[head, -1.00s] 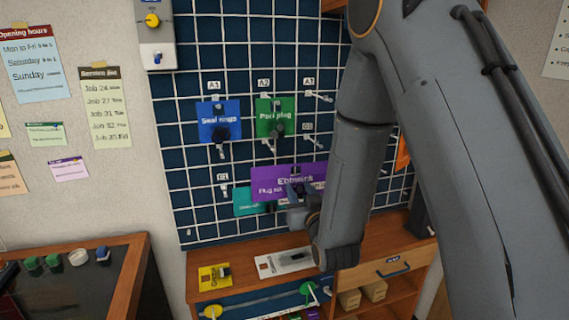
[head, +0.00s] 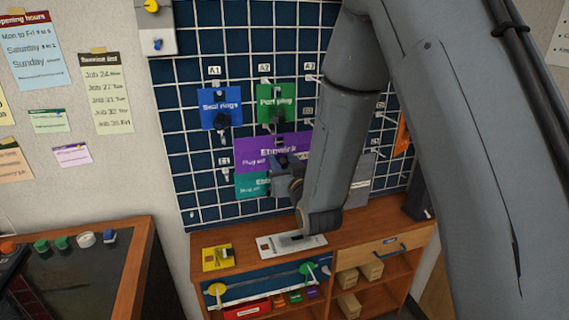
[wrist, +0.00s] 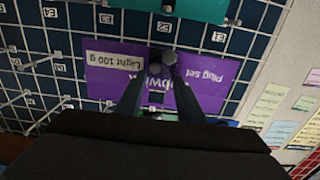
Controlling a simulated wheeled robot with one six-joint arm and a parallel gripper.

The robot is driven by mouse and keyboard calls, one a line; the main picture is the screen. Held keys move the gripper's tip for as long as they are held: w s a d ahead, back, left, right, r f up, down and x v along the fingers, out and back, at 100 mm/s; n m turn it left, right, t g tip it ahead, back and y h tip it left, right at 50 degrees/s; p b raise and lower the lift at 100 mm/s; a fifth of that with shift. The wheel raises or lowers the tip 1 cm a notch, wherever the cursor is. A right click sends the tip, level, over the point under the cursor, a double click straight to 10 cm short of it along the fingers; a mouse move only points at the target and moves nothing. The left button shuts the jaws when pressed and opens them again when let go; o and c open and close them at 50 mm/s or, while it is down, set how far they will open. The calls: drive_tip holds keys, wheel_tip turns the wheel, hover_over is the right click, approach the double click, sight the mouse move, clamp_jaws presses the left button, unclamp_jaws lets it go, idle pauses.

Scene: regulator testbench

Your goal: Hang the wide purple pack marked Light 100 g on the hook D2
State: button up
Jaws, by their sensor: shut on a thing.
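The wide purple pack (head: 258,143) is held upright in front of the grid board, partly hidden behind my arm. In the wrist view the purple pack (wrist: 103,75) appears upside down, with its "Light 100 g" label readable. My gripper (wrist: 161,63) is shut on the pack's middle. In the head view my gripper (head: 287,165) is partly hidden by my own wrist. Hook D2 cannot be picked out; the pack and arm cover that part of the board. I cannot tell whether the pack touches any hook.
A blue pack (head: 220,108) and a green pack (head: 276,102) hang above the purple one. A teal pack (head: 251,185) hangs just below, partly covered. A grey pack (head: 361,180) is right of my arm. A cabinet (head: 365,232) stands below, with a yellow card (head: 217,257) on top.

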drive_tip(key=f+b+x, duration=0.1)
drive_tip(key=b+x, duration=0.1)
drive_tip(key=x, duration=0.4)
drive_tip(key=shift+w, duration=0.35)
idle(0.5)
drive_tip(key=shift+a+f, duration=0.1)
idle(0.5)
drive_tip(key=o, duration=1.2)
